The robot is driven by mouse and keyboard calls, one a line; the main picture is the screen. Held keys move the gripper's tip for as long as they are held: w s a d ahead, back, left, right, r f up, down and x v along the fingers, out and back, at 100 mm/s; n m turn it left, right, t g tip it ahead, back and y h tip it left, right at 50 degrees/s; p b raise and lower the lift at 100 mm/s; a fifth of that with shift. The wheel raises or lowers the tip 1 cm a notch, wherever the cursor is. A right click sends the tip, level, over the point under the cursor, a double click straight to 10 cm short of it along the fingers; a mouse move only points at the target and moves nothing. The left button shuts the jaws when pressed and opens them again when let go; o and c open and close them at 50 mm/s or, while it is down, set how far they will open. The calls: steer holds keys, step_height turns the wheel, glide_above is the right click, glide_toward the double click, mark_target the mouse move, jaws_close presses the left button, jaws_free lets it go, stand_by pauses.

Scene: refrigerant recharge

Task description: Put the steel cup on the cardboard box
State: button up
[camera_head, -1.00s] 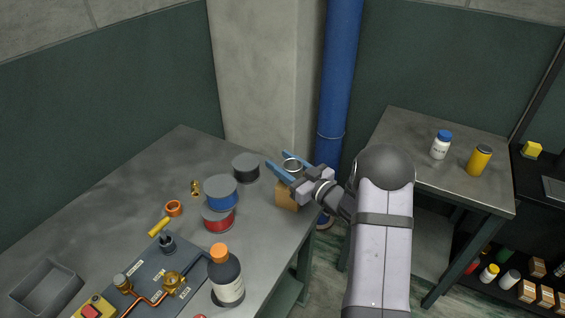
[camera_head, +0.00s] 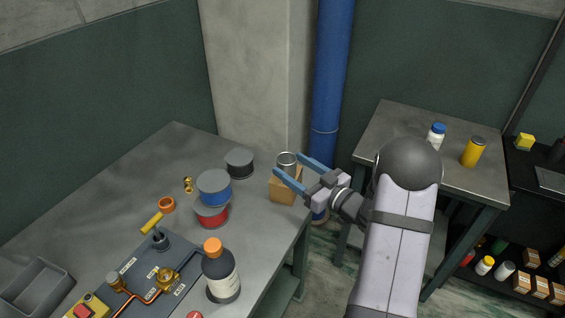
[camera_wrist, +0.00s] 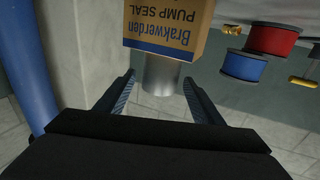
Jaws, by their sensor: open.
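The steel cup (camera_head: 286,159) stands upright on top of the cardboard box (camera_head: 283,190), at the table's right edge. In the wrist view, which is upside down, the cup (camera_wrist: 161,78) meets the top of the box (camera_wrist: 165,30) labelled "PUMP SEAL". My gripper (camera_head: 288,164) is open, its two blue fingers pointing toward the cup from the right. In the wrist view the fingertips are apart on either side of the cup, with gaps between them and it. The fingers hold nothing.
A grey tin (camera_head: 239,162), a blue spool (camera_head: 214,187) above a red spool (camera_head: 212,214), and an orange-capped bottle (camera_head: 221,270) stand left of the box. A blue pipe (camera_head: 331,80) rises behind. A second table (camera_head: 385,130) stands right.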

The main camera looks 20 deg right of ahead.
mark_target(294, 167)
steer(key=shift+b+v, duration=0.35)
steer(key=shift+v, duration=2.1)
steer(key=w+d+m+h+b, duration=0.1)
steer(key=w+d+m+h, duration=0.25)
steer(key=d+h, duration=0.2)
steer(key=s+a+f+g+h+p, duration=0.1)
steer(key=s+a+g+p, duration=0.1)
steer(key=s+a+g, duration=0.3)
steer(key=s+a+f+m+g+p, duration=0.1)
steer(key=s+a+g, duration=0.4)
steer(key=s, duration=0.9)
steer(key=s+a+f+m+g+h+p, duration=0.1)
steer(key=s+a+g+p, duration=0.3)
steer(key=s, duration=0.5)
steer(key=shift+s+a+f+g+h, duration=0.2)
steer(key=shift+s+a+g+h, duration=0.2)
steer(key=shift+a+g, duration=0.6)
